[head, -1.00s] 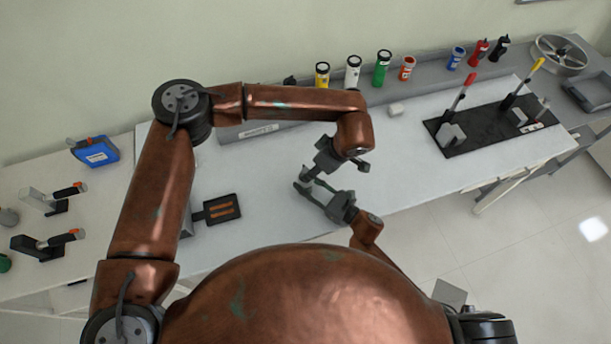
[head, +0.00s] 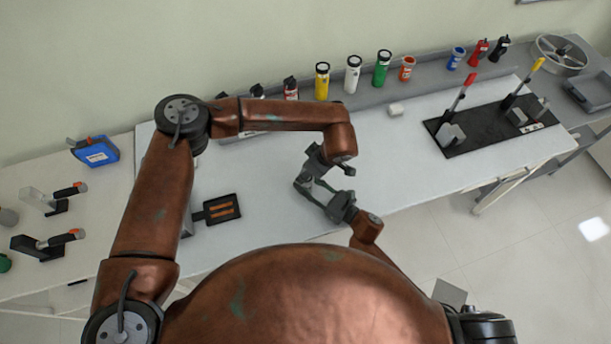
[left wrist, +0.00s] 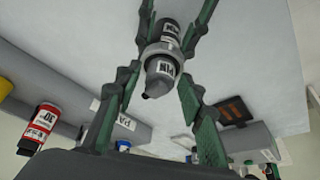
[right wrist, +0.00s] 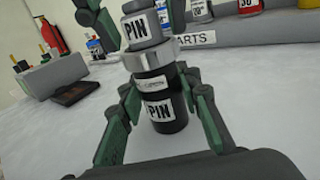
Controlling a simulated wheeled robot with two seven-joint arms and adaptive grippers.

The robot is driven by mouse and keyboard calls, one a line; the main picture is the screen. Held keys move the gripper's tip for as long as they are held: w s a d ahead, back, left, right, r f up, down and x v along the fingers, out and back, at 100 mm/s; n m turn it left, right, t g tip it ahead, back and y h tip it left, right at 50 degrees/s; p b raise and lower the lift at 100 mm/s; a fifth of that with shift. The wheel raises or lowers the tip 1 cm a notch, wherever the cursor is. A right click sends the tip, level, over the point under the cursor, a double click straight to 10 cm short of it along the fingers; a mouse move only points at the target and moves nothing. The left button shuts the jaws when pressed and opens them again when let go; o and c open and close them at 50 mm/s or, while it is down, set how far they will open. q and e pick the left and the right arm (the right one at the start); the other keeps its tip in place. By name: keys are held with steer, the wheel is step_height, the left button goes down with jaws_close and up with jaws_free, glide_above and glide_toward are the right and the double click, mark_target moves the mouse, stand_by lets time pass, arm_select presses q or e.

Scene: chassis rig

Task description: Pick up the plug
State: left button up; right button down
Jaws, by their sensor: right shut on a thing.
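The plug appears to be the upright piece marked PIN. It has a grey top (right wrist: 141,30), a silver ring (right wrist: 150,58) and a black lower body (right wrist: 162,108); whether these are separate parts I cannot tell. My right gripper (head: 315,187) is shut on it near the ring, with a finger on each side in the right wrist view (right wrist: 160,85). My left gripper (head: 328,171) is open above it. In the left wrist view its fingers (left wrist: 158,85) stand on either side of the grey top (left wrist: 160,72), seemingly with gaps.
A dark tray with orange strips (head: 222,209) lies on the white bench (head: 265,200). Several bottles and cans, including a yellow one (head: 322,81), stand along the back ledge. A black mat (head: 487,126) with lever clamps is at the right. A small white block (head: 396,109) lies near the back.

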arm_select(q)
jaws_close()
stand_by(0.3)
arm_select(e)
steer(key=c, duration=1.3)
jaws_free()
arm_select(q)
step_height(320, 180, up, 10)
arm_select(e)
steer(key=shift+s+d, duration=0.1)
steer(key=v, duration=1.1)
steer(key=shift+s+d, duration=0.3)
